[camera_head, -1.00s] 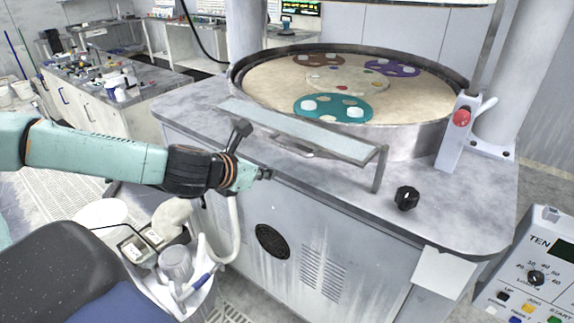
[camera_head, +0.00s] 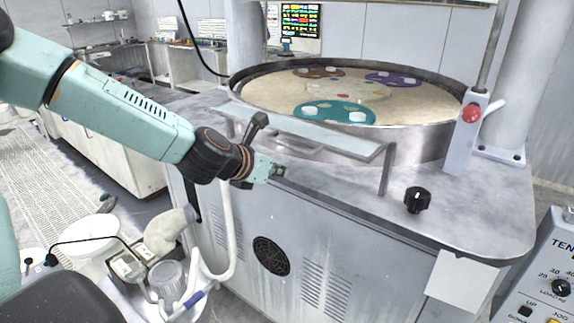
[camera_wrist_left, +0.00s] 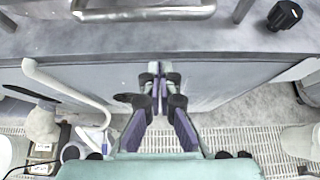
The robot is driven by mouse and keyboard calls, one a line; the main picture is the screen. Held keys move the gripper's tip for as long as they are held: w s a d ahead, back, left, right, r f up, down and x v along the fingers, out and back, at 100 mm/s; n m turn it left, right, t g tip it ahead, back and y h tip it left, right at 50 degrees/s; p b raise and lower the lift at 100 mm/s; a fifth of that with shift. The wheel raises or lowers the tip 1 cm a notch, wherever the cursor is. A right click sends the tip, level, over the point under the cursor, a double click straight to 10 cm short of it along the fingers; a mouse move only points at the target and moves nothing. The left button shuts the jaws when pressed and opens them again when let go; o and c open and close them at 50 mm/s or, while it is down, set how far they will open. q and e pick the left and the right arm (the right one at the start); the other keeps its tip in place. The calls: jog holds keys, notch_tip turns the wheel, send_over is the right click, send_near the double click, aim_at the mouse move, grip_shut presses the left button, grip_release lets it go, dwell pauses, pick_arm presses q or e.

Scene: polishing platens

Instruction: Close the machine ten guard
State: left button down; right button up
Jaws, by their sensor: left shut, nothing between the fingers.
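The machine's guard (camera_head: 318,131) is a long pale panel on posts along the front of the round platen (camera_head: 430,116). It lies low and tilted, with the platen open to view behind it. A metal bar handle (camera_head: 298,152) hangs at its front edge; the handle also shows at the top of the left wrist view (camera_wrist_left: 145,12). My left gripper (camera_head: 278,172) is shut and empty, in front of the machine's front edge, just below and apart from the handle. In the left wrist view its fingertips (camera_wrist_left: 160,82) meet before the front panel. My right gripper is out of view.
A black knob (camera_head: 417,200) stands on the machine's top, and a red button (camera_head: 471,113) on a post at right. A control panel (camera_head: 552,275) is at lower right. A hose (camera_head: 229,230), bottles and a white bucket (camera_head: 92,244) crowd the lower left.

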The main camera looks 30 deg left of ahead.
pick_arm(q)
jog(key=w+r, duration=0.1)
jog(key=w, duration=0.1)
jog(key=w+r, duration=0.1)
jog(key=shift+d+r, duration=0.25)
jog(key=shift+r, duration=0.05)
dwell(0.3)
jog(key=shift+w+f, duration=0.1)
jog(key=shift+w, duration=0.05)
jog(key=shift+a, duration=0.1)
